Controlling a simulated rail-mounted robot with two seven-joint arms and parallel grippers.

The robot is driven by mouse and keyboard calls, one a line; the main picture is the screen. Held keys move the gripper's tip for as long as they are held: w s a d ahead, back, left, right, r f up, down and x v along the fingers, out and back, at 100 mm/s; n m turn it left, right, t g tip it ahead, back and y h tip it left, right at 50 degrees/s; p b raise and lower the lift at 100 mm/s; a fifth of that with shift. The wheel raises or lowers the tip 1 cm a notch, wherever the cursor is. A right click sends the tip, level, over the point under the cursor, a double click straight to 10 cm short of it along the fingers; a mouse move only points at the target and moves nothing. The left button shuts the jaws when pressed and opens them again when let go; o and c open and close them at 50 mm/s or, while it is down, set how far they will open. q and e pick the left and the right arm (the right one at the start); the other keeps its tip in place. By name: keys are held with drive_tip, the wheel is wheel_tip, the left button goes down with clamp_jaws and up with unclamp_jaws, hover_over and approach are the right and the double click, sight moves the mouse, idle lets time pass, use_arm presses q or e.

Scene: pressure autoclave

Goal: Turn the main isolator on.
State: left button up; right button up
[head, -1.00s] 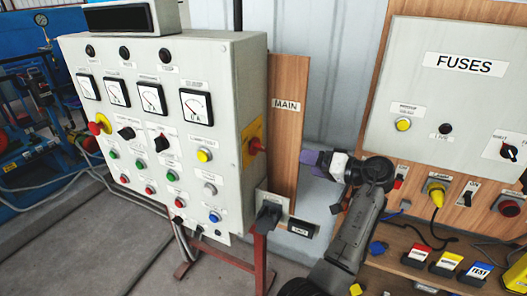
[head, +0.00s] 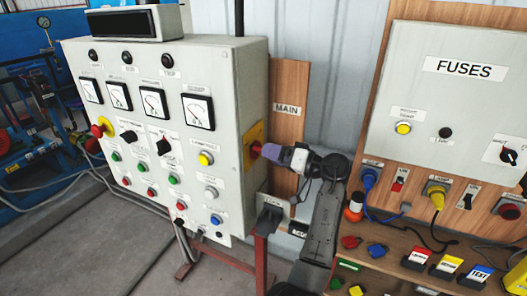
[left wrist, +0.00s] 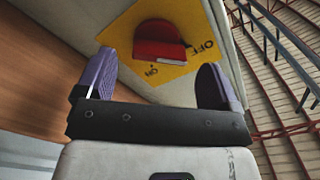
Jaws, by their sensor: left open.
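The main isolator is a red knob (head: 256,150) on a yellow plate (head: 248,134) on the right side wall of the grey control cabinet, next to a board marked MAIN. In the left wrist view the red knob (left wrist: 160,40) lies ahead, between the lines of the two fingers. The yellow plate (left wrist: 125,45) there carries the words OFF and ON. I cannot tell clearly which word the knob points to. My left gripper (head: 273,152) is open, its purple fingers close to the knob in the head view; contact cannot be told. My right gripper is not in view.
The cabinet (head: 228,90) has several meters, buttons and lamps on its front. A black box (head: 268,220) juts out below the isolator. A fuse panel (head: 460,85) and a shelf with sockets, cables and coloured blocks stand at the right.

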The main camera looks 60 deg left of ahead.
use_arm(q)
drive_tip(key=shift+x, duration=1.7)
drive_tip(key=shift+c, duration=0.4)
drive_tip(key=c, duration=0.8)
drive_tip(key=shift+r+p, duration=0.1)
drive_tip(key=shift+p, duration=0.2)
